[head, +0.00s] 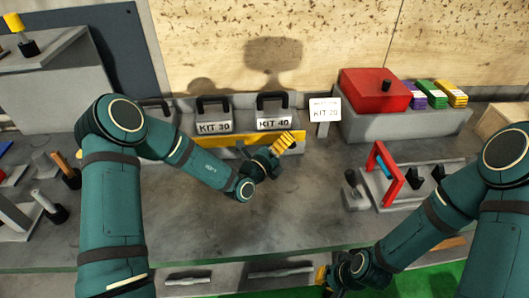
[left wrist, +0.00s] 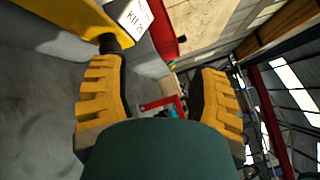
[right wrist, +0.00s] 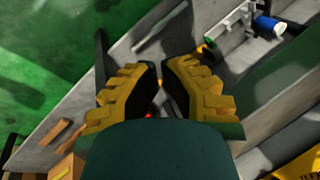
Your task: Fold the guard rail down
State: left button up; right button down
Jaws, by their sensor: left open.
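The guard rail (head: 198,144) is a long yellow bar in front of the kit boxes on the bench in the head view. It also shows in the left wrist view (left wrist: 50,14), with a black knob-like end (left wrist: 109,43) beside one finger. My left gripper (head: 283,144) is in front of the rail and covers part of it. Its fingers (left wrist: 160,98) are wide apart with nothing between them; I cannot tell whether one touches the rail. My right gripper (head: 323,276) is low near the bench's front edge. Its fingertips (right wrist: 160,66) look close together, with no object visible between them.
Boxes marked KIT 30 (head: 212,115) and KIT 40 (head: 272,112) stand behind the rail. A white sign (head: 325,109) and red box (head: 374,90) are to the right. A red frame fixture (head: 384,165) stands right of centre. The middle bench top (head: 290,205) is clear.

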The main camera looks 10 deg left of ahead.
pick_arm(q)
jog(key=s+a+r+p, duration=0.1)
jog(key=s+a+p, duration=0.3)
jog(key=s, duration=0.3)
jog(key=shift+s+r, duration=0.3)
pick_arm(e)
jog(key=shift+w+d+r, duration=0.1)
jog(key=shift+w+r, duration=0.15)
jog(key=shift+r, duration=0.5)
jog(key=shift+w+a+r, duration=0.1)
jog(key=shift+w+r, duration=0.15)
jog(key=shift+r, duration=0.45)
jog(key=shift+w+d+r, duration=0.1)
jog(key=shift+w+r, duration=0.15)
jog(key=shift+r, duration=0.5)
